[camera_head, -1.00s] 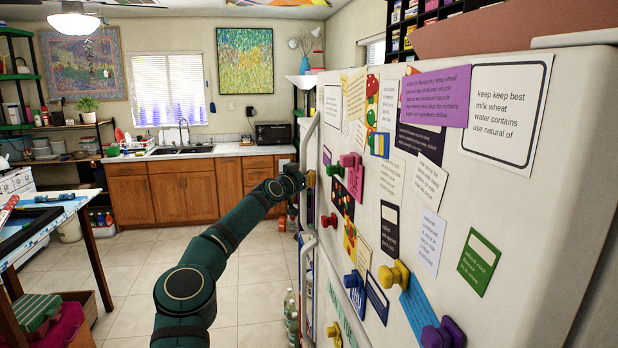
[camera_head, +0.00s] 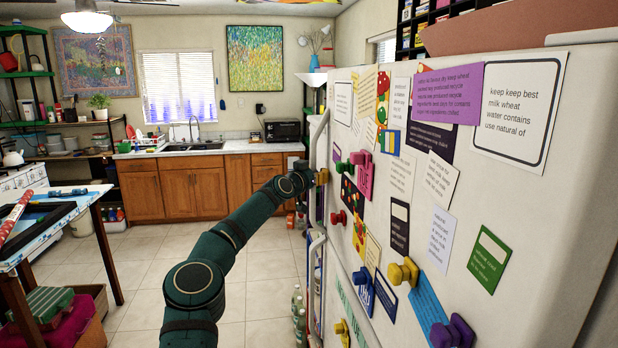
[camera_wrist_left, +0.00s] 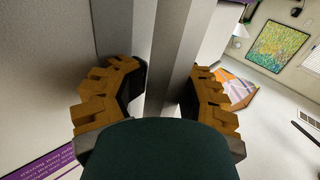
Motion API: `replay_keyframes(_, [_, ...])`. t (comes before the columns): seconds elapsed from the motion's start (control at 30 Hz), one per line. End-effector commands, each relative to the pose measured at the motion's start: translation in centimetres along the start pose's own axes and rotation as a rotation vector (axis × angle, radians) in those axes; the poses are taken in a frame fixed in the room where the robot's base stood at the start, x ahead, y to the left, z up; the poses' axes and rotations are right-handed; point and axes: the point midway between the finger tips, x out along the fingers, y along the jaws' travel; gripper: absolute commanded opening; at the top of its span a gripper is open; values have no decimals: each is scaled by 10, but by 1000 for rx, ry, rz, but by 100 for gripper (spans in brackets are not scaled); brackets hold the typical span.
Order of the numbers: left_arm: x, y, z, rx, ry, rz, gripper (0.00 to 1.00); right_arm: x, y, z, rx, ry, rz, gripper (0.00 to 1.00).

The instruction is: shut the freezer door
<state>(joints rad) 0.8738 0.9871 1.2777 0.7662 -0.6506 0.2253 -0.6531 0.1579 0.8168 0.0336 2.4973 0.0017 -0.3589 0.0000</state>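The white fridge-freezer (camera_head: 560,215) fills the right side of the head view, its broad face covered with papers and magnets. A pale upper handle (camera_head: 319,130) and a lower handle (camera_head: 317,262) stand at its left edge. How far the freezer door stands open cannot be told. My left gripper (camera_head: 310,178) is at the lower end of the upper handle. In the left wrist view, my left gripper (camera_wrist_left: 170,90) has its two brown finger pads apart, with the grey handle bar (camera_wrist_left: 172,55) between them. Gaps show beside the bar. My right gripper is not in view.
A table (camera_head: 62,212) stands at the left, with a box (camera_head: 92,330) below it. Wooden cabinets (camera_head: 170,193) with a sink line the back wall. Bottles (camera_head: 299,318) stand on the floor by the fridge. The tiled floor between is clear.

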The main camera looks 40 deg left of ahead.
Motion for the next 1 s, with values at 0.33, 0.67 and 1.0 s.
replay_keyframes(0.33, [-26, 11, -5, -2, 2, 23, 62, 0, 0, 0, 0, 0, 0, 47])
replay_keyframes(0.67, [-76, 0, 1, -3, -2, 8, 62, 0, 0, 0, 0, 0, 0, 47])
replay_keyframes(1.0, [-114, -7, 3, -6, -2, 1, 62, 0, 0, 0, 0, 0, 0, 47])
